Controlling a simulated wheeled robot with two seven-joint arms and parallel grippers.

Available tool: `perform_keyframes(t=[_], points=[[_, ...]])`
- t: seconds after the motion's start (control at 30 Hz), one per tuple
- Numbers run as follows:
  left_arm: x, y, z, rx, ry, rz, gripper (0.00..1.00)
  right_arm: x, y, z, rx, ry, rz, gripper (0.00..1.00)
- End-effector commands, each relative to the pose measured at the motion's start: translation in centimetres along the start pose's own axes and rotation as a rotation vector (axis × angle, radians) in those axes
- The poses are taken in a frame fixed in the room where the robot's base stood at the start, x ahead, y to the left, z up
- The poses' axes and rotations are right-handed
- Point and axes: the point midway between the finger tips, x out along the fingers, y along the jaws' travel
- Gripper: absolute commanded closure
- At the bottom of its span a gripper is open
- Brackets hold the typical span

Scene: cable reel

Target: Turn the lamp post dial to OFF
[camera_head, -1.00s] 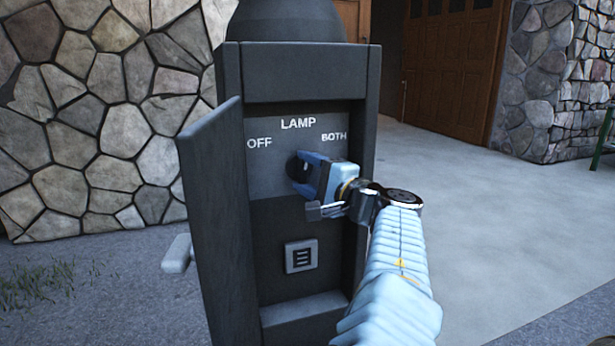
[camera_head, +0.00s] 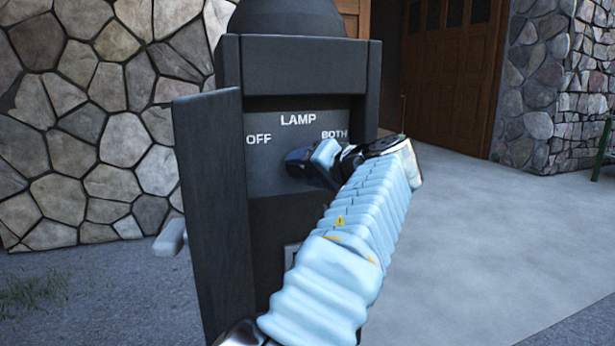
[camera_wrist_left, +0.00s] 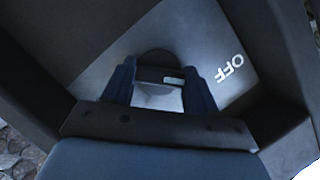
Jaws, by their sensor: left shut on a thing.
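The dark lamp post (camera_head: 300,70) stands in the middle of the head view, its panel marked LAMP, OFF and BOTH. The dark round dial (camera_head: 296,156) sits below the lettering and is largely covered by my left gripper (camera_head: 308,163). That gripper is shut on the dial, with its blue fingers at the dial's sides. In the left wrist view, the dark edge of the dial (camera_wrist_left: 155,57) shows between the two fingertips (camera_wrist_left: 157,72). The OFF label (camera_wrist_left: 230,69) shows there tilted, to the right of the fingers. The dial's pointer direction cannot be made out. My right gripper is not in view.
The post's small door (camera_head: 208,180) hangs open on the left, close to the panel. A socket (camera_head: 291,254) low on the post is mostly hidden by my arm. A stone wall (camera_head: 75,130) stands behind left; paved ground (camera_head: 480,220) is clear on the right.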

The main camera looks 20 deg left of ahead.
Motion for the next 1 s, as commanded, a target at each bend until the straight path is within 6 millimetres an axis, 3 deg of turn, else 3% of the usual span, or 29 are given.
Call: perform_keyframes(t=[0.33,0.87,0.9,1.0], points=[[0.06,0.16,0.19,-0.129,-0.005,0.056,0.73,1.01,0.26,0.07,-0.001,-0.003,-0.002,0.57],[0.02,0.14,0.13,-0.154,-0.005,0.066,0.73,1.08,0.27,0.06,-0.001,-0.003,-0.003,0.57],[0.02,0.14,0.13,-0.154,-0.005,0.066,0.41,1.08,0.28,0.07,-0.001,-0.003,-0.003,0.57],[0.02,0.11,0.11,-0.154,-0.004,0.066,0.26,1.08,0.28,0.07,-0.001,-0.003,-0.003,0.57]])
